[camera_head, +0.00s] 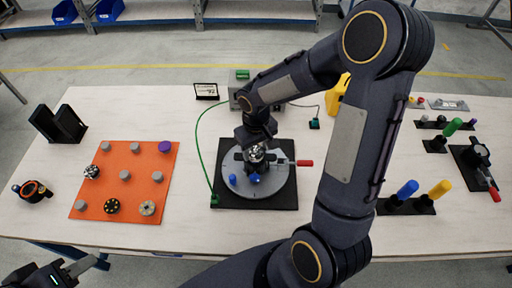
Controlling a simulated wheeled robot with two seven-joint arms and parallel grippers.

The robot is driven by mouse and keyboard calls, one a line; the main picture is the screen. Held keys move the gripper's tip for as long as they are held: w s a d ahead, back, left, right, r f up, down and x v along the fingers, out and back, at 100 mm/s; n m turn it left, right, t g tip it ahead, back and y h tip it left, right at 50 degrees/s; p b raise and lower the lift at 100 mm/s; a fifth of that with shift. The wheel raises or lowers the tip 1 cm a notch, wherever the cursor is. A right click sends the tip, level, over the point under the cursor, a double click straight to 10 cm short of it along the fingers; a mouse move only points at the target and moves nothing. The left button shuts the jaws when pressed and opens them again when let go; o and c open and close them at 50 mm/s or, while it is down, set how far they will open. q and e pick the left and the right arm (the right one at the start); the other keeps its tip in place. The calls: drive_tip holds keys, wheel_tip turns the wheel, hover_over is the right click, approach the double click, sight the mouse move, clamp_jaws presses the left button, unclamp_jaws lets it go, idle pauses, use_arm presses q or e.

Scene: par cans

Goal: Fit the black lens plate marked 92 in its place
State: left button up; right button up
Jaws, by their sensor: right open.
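I cannot read any number 92. A round black plate with yellow marks (112,206) lies on the orange mat (128,172) at its front; it may be the lens plate. A grey round disc (283,189) lies on a black square base (288,202) in the middle of the table, with a shiny metallic part (256,153) near its centre. My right gripper (255,150) is open, above that part; its fingertips are partly hidden and I cannot tell whether they touch it. My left gripper (84,264) is at the bottom left, off the table's front edge; its opening is unclear.
A black ring-shaped item with orange (34,190) and a black stand (58,124) are at the left. Blue (407,188) and yellow (440,189) handles stand at the right. A red-handled clamp (304,163) is beside the disc. My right arm crosses the table's right half.

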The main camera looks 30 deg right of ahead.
drive_tip(key=o, duration=0.6)
drive_tip(key=shift+c, duration=0.2)
drive_tip(key=shift+r, duration=0.1)
wheel_tip(320, 180, up, 7)
drive_tip(key=shift+f, duration=0.1)
drive_tip(key=shift+r, duration=0.45)
drive_tip(key=shift+s+r, duration=0.1)
drive_tip(key=s+a+r+m+t+y, duration=0.1)
drive_tip(key=s+a+r+t+y, duration=0.1)
drive_tip(key=s, duration=0.6)
drive_tip(key=s+a+r+m+t+y, duration=0.1)
drive_tip(key=s+a+r+t, duration=0.1)
drive_tip(key=s+r, duration=0.3)
drive_tip(key=s+t, duration=0.1)
drive_tip(key=s, duration=0.2)
drive_tip(key=shift+s+t+y, duration=0.2)
drive_tip(key=shift+t+y, duration=0.1)
drive_tip(key=shift+y, duration=0.1)
